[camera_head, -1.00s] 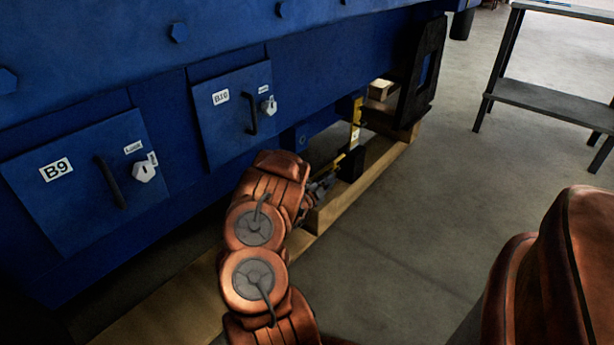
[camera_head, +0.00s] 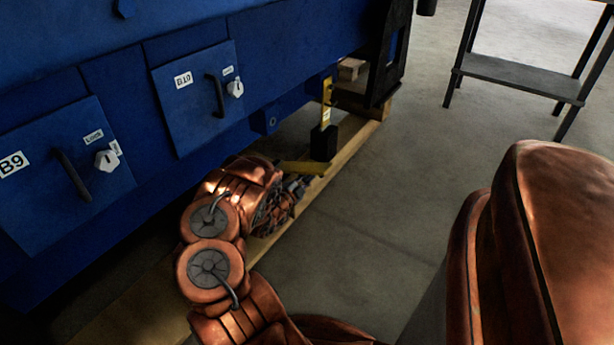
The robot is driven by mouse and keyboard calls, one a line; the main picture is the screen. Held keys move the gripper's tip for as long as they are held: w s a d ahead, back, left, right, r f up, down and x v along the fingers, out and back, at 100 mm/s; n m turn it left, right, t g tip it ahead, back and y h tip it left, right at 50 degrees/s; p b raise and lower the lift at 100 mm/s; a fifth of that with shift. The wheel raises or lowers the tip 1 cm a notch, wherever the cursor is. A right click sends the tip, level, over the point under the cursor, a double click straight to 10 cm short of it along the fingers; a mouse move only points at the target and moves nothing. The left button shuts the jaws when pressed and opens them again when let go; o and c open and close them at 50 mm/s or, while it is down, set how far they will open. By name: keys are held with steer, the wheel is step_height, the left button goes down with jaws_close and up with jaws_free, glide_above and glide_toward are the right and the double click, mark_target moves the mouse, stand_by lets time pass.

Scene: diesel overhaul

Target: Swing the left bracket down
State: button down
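A yellow bracket (camera_head: 327,100) hangs upright under the lower edge of the blue engine housing, with a black block (camera_head: 324,143) at its lower end. A second yellow bar (camera_head: 304,167) lies nearly level at the foot of the block, just above the wooden beam. Whether the two yellow parts are joined, and which is the left bracket, I cannot tell. My gripper (camera_head: 285,203) is low over the beam, below and left of the block, close to the level bar. Its dark fingers are bunched and partly hidden by my wrist; contact with the bar is unclear.
The blue housing with hatch B10 (camera_head: 198,95) and hatch B9 (camera_head: 68,172) rises to the left. A wooden beam (camera_head: 352,152) runs along the floor beneath it. A black end bracket (camera_head: 391,60) stands beyond. A dark table (camera_head: 520,76) is at upper right; the floor between is clear.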

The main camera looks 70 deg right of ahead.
stand_by(0.3)
steer(key=c, duration=1.5)
jaws_free()
steer(key=shift+a, duration=0.1)
steer(key=v, duration=1.2)
